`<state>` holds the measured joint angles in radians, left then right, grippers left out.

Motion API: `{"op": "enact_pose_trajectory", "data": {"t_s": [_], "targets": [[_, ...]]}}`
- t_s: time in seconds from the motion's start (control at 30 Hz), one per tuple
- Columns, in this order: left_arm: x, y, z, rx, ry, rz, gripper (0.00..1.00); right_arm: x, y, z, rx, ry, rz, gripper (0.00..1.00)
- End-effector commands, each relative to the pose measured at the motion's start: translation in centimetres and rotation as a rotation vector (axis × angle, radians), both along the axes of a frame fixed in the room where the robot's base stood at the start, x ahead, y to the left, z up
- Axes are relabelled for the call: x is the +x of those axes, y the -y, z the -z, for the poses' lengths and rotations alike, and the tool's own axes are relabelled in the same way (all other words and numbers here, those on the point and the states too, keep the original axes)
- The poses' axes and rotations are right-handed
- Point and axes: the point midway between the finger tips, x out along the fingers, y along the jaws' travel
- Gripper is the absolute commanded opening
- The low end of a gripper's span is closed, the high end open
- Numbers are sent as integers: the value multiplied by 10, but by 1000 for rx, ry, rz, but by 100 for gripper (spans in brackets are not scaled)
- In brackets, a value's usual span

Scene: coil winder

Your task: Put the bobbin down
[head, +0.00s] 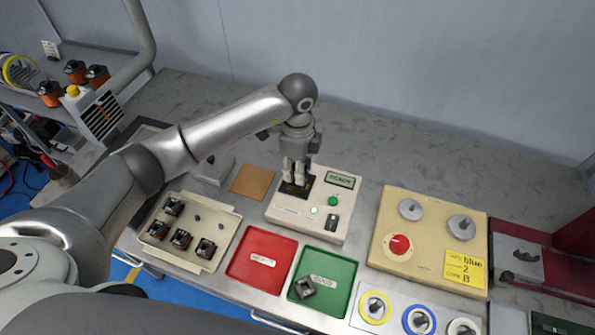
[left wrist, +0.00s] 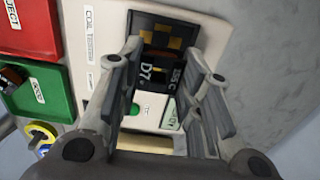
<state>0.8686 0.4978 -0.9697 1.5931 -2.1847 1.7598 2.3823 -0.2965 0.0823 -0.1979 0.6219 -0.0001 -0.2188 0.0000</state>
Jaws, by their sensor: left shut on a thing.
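My left gripper (head: 295,182) points down over the dark socket of the coil tester (head: 283,212), a cream box with a lit "READY" display. It is shut on a black bobbin (left wrist: 158,80) marked "D7", which shows between the fingers in the left wrist view. The bobbin is at the socket, in front of gold-coloured patches; whether it rests fully on the socket floor I cannot tell. In the head view the fingers mostly hide it. My right gripper is not in view.
In front of the tester lie a red reject tray (head: 243,272) and a green tray (head: 347,263) with one bobbin (head: 305,287). A beige tray (head: 228,222) at left holds several bobbins. A winder panel (head: 440,210) with a red dial stands right. A brown pad (head: 252,182) lies left of the tester.

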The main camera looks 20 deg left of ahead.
Motion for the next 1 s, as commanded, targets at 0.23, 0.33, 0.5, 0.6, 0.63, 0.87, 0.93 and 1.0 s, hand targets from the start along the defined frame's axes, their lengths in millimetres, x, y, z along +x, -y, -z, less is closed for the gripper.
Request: {"op": "enact_pose_trajectory", "data": {"t_s": [0.23, 0.33, 0.5, 0.6, 0.63, 0.87, 0.93, 1.0], "targets": [[-2, 0, 25, 1, -3, 1, 10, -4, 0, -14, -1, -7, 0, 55], [-2, 0, 26, 1, -2, 1, 10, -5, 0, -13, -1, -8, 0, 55], [-2, 0, 28, 1, -3, 1, 10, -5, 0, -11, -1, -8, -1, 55], [-2, 0, 29, 1, -3, 1, 37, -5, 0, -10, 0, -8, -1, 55], [-2, 0, 29, 1, -3, 1, 41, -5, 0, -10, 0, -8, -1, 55], [-2, 0, 28, 1, -3, 1, 55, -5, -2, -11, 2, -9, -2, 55], [-2, 0, 28, 1, -3, 0, 55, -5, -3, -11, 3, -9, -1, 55], [-2, 0, 28, 1, -3, 0, 55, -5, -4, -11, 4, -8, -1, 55]]}}
